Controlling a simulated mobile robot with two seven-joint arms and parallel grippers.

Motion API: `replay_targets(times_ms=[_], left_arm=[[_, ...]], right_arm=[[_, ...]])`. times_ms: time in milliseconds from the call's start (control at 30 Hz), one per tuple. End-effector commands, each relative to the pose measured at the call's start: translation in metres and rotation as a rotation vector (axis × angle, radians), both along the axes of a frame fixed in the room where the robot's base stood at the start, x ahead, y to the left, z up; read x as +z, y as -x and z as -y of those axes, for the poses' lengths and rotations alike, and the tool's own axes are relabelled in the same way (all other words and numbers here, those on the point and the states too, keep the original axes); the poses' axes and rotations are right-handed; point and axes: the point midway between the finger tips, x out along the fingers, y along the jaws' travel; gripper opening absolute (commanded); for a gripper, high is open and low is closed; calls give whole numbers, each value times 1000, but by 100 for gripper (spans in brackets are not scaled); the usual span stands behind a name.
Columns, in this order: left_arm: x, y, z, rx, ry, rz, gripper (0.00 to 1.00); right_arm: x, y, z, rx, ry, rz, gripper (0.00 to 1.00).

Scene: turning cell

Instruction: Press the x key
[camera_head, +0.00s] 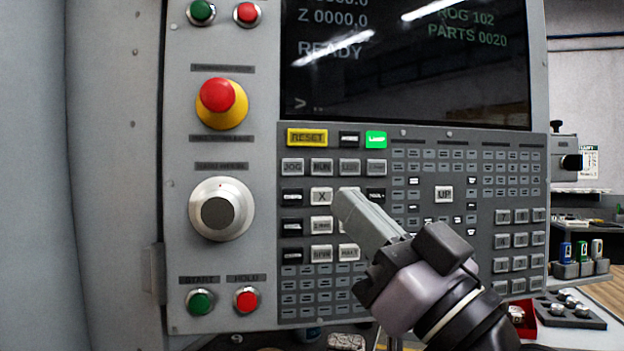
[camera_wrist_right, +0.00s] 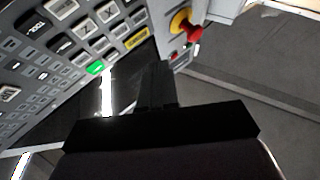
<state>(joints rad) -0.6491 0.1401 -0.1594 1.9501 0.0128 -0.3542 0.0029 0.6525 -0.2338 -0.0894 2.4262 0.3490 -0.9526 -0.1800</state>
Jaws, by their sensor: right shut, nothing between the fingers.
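The X key (camera_head: 321,196) is a light square key marked X, in the left part of the control panel's keypad (camera_head: 410,225). My right gripper (camera_head: 345,200) is shut and empty. In the head view its fingertips appear just right of the X key and cover the key beside it. I cannot tell whether the tips touch the panel. My left gripper is not in view.
A red emergency stop (camera_head: 217,96) on a yellow base and a round handwheel (camera_head: 220,209) stick out left of the keypad. A yellow RESET key (camera_head: 307,138) and a lit green key (camera_head: 376,140) sit under the dark screen (camera_head: 400,65). A bench with tools stands at right.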

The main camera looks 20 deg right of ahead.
Motion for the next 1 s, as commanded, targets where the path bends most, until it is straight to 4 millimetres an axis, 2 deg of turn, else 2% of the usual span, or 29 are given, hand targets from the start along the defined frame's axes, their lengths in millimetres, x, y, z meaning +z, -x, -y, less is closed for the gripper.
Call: replay_targets(times_ms=[467,1000], left_arm=[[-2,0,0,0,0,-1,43],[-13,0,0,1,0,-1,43]], right_arm=[[1,-4,0,0,1,2,0],[1,-72,5,0,3,1,0]])
